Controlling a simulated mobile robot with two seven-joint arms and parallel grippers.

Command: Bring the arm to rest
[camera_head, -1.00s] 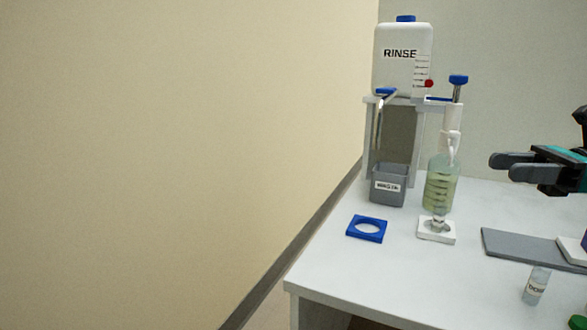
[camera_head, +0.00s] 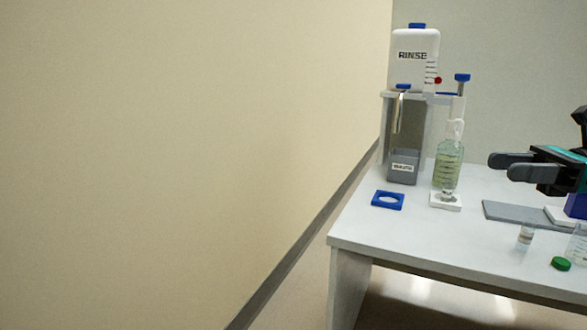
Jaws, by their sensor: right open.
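My right gripper (camera_head: 512,167) comes in from the right edge in the head view. Its dark fingers point left, stand apart and hold nothing that I can see. It is above the right part of the white table (camera_head: 400,232), over the grey mat (camera_head: 510,211), and to the right of the dispenser bottle. My left gripper is outside the view.
A RINSE tank (camera_head: 415,58) on a stand, a grey waste bin (camera_head: 403,167), a dispenser bottle (camera_head: 449,167) and a blue holder (camera_head: 388,200) stand at the back left. A small vial (camera_head: 526,233) and green cap (camera_head: 561,264) are at right. The table's front left is clear.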

